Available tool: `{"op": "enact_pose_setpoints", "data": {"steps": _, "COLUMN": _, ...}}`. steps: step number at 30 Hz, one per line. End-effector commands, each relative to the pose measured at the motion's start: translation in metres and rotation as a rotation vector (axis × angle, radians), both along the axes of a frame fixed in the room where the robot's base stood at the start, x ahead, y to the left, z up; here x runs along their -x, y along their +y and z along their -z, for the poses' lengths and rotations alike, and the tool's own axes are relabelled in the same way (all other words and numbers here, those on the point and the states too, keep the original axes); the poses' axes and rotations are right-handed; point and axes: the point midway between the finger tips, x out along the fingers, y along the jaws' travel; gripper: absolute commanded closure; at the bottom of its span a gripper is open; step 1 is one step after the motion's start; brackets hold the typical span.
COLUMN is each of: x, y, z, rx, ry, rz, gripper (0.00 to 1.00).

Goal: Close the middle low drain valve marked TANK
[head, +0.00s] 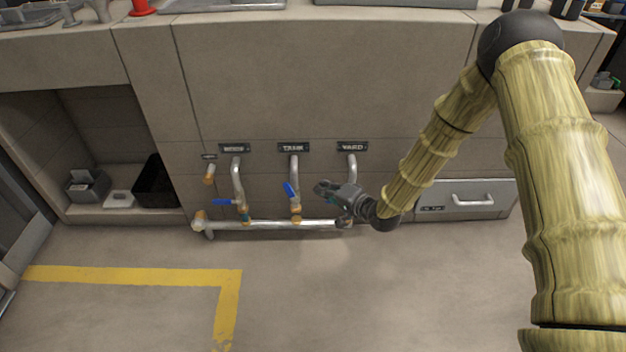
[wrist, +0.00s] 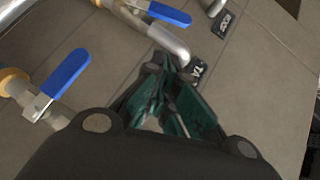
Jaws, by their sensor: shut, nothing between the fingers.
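The middle label TANK (head: 293,147) is on the wall panel above a silver pipe (head: 295,172). Low on that pipe, the TANK valve's blue lever (head: 290,191) leans up and left from its brass fitting. My gripper (head: 322,187) is shut and empty, just right of this lever and apart from it, in front of the wall between the TANK and YARD pipes. In the wrist view, my closed fingers (wrist: 168,80) point at a partly covered label (wrist: 197,72). A large blue lever (wrist: 68,73) is left of them; I cannot tell its valve.
The left valve's blue lever (head: 222,201) lies sideways. The YARD pipe (head: 352,166) stands right; its valve is hidden by my gripper. A silver manifold pipe (head: 270,224) runs low across the front. A drawer (head: 470,198) is at right. The floor in front is clear.

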Motion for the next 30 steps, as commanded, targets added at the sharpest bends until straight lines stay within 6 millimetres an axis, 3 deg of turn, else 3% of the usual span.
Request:
{"op": "enact_pose_setpoints", "data": {"steps": 10, "x": 0.033, "y": -0.033, "z": -0.011, "rx": 0.001, "ry": 0.000, "rz": 0.001, "gripper": 1.00}}
{"op": "enact_pose_setpoints", "data": {"steps": 24, "x": 0.038, "y": -0.037, "z": -0.011, "rx": 0.001, "ry": 0.000, "rz": 0.000, "gripper": 1.00}}
{"op": "enact_pose_setpoints", "data": {"steps": 28, "x": 0.050, "y": -0.038, "z": 0.002, "rx": 0.041, "ry": 0.020, "rz": 0.005, "gripper": 1.00}}
{"op": "enact_pose_setpoints", "data": {"steps": 30, "x": 0.068, "y": -0.042, "z": 0.022, "rx": 0.107, "ry": 0.051, "rz": 0.010, "gripper": 1.00}}
